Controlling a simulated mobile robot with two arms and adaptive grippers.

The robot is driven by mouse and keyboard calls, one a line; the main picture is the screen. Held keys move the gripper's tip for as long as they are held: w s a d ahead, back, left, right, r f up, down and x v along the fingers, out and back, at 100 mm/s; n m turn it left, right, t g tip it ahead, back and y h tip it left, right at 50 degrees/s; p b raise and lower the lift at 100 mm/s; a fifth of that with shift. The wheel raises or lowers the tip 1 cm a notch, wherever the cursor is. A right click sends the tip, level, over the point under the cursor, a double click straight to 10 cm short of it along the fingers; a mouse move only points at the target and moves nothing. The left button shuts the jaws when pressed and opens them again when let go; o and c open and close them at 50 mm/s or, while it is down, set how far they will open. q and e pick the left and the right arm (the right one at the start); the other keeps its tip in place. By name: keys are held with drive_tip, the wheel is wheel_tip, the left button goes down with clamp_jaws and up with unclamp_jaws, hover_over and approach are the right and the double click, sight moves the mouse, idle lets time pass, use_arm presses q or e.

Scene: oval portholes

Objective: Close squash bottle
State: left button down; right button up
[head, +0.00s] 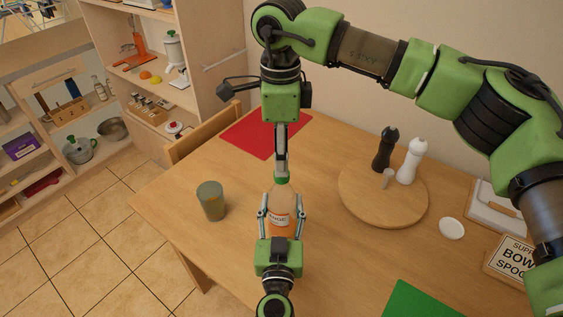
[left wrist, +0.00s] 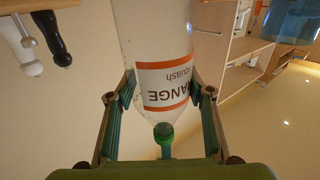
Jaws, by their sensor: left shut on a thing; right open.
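The squash bottle (head: 279,201) stands upright near the middle of the table, with an orange and white label. Its label also shows upside down in the left wrist view (left wrist: 165,84). My left gripper (head: 277,214) is shut around the bottle's body, one finger on each side. A green cap (head: 281,178) is at the bottle's top. My right gripper (head: 281,170) points down from above, right at the cap; its jaws are open, and its fingertips are hard to make out. I cannot tell whether the cap is seated on the neck.
A greenish cup (head: 211,200) stands to the left of the bottle. A round board (head: 383,212) with dark and white mills is to the right. A red mat (head: 262,137) lies behind, a green mat (head: 420,300) at the front right. A chair (head: 205,133) stands at the left edge.

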drive_tip(key=shift+r, duration=0.2)
drive_tip(key=shift+r, duration=0.1)
drive_tip(key=shift+c, duration=0.3)
drive_tip(key=shift+r+m, duration=1.4)
drive_tip(key=shift+r, duration=0.25)
drive_tip(key=shift+f, duration=0.1)
drive_tip(key=shift+f, duration=3.95)
drive_tip(key=shift+c, duration=0.5)
clamp_jaws()
